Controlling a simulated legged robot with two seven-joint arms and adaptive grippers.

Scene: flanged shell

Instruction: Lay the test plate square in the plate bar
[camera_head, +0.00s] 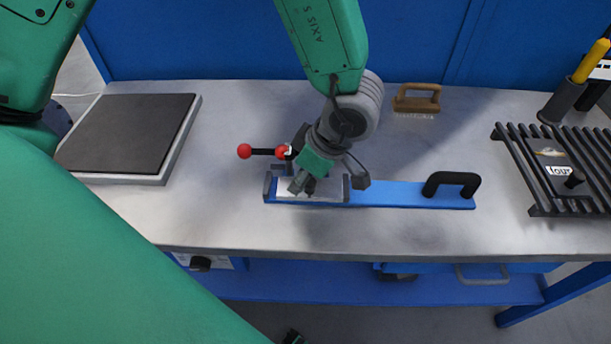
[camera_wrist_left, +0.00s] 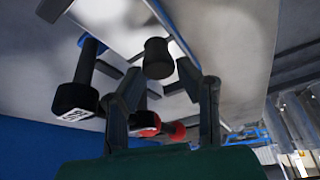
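The blue plate bar (camera_head: 395,194) lies on the bench, with an arched black handle at its right end. A pale plate (camera_head: 288,188), apparently the test plate, lies at its left part between upright end pieces; my gripper hides much of it, so I cannot tell whether it is square. My left gripper (camera_head: 308,184) is just above it. In the left wrist view its fingers (camera_wrist_left: 170,85) are apart, with a black knob (camera_wrist_left: 158,58) beyond and between them. I see no contact. My right gripper is not in view.
A lever with red balls (camera_head: 245,151) stands behind the plate. A dark square slab (camera_head: 125,132) is at left, a wooden-handled brush (camera_head: 416,100) at back. A black slatted rack (camera_head: 530,185) at right holds a labelled dark plate (camera_head: 549,155). The front bench strip is clear.

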